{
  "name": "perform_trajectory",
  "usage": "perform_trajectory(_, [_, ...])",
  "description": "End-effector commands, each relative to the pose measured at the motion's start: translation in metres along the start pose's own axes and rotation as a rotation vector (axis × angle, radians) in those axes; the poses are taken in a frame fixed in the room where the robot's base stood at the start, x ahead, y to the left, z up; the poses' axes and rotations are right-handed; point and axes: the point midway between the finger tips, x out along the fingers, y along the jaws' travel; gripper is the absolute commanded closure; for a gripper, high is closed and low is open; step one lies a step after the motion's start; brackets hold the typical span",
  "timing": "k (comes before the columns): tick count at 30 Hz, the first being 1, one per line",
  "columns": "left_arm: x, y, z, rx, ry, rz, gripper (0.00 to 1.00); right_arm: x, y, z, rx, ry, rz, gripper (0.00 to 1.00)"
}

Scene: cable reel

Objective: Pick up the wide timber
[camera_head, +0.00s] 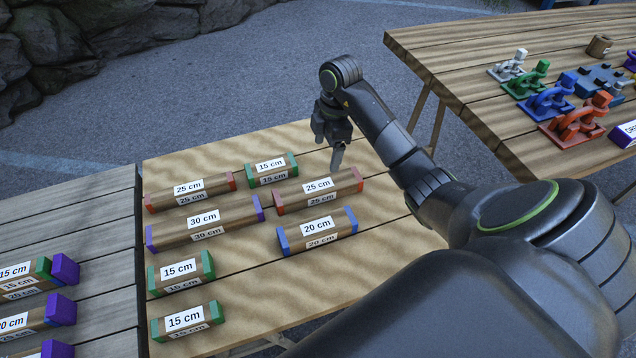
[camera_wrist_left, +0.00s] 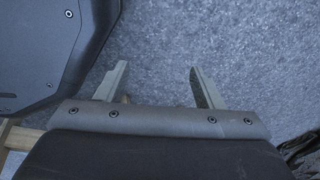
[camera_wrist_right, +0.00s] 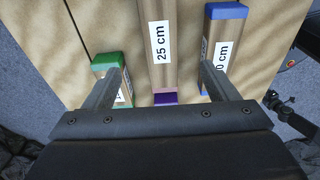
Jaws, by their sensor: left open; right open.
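Several labelled timbers lie on the wooden table (camera_head: 370,235). The longest-labelled, purple-ended 30 cm timber (camera_head: 160,237) is mid-table; none is labelled wide. A red-ended 25 cm timber (camera_head: 347,186) lies to its right, another (camera_head: 213,191) behind it. My right gripper (camera_head: 328,148) is open and empty above the back of the table. In the right wrist view, its fingers (camera_wrist_right: 160,82) straddle the line of the right 25 cm timber (camera_wrist_right: 158,70), apparently above it. A purple end (camera_wrist_right: 165,99) shows below that timber. My left gripper (camera_wrist_left: 158,80) is open and empty over grey ground, outside the head view.
A blue-ended 20 cm timber (camera_head: 317,229) and green-ended 15 cm timbers (camera_head: 271,169) (camera_head: 181,272) (camera_head: 187,321) lie nearby. More timbers (camera_head: 30,318) lie on the grey table at left. Coloured clamps (camera_head: 580,120) stand on the table at right. Bare tabletop lies front right.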

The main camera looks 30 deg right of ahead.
Motion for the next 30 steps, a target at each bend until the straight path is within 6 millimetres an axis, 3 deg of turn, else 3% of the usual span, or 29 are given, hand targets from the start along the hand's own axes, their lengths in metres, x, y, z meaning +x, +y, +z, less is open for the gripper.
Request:
perform_trajectory(1, [0.011, 0.002, -0.001, -0.001, 0.001, 0.001, 0.39, 0.013, 0.000, 0.000, -0.001, 0.001, 0.000, 0.20])
perform_trajectory(14, [0.039, 0.004, -0.024, -0.005, -0.004, -0.003, 0.39, 0.064, 0.000, 0.000, -0.002, 0.002, 0.000, 0.20])
perform_trajectory(22, [0.030, 0.009, -0.045, -0.022, -0.007, 0.007, 0.39, 0.076, 0.000, -0.001, -0.002, 0.002, 0.001, 0.20])
perform_trajectory(30, [0.025, 0.011, -0.051, -0.027, -0.010, 0.011, 0.39, 0.082, 0.000, -0.002, -0.002, 0.003, 0.000, 0.20])
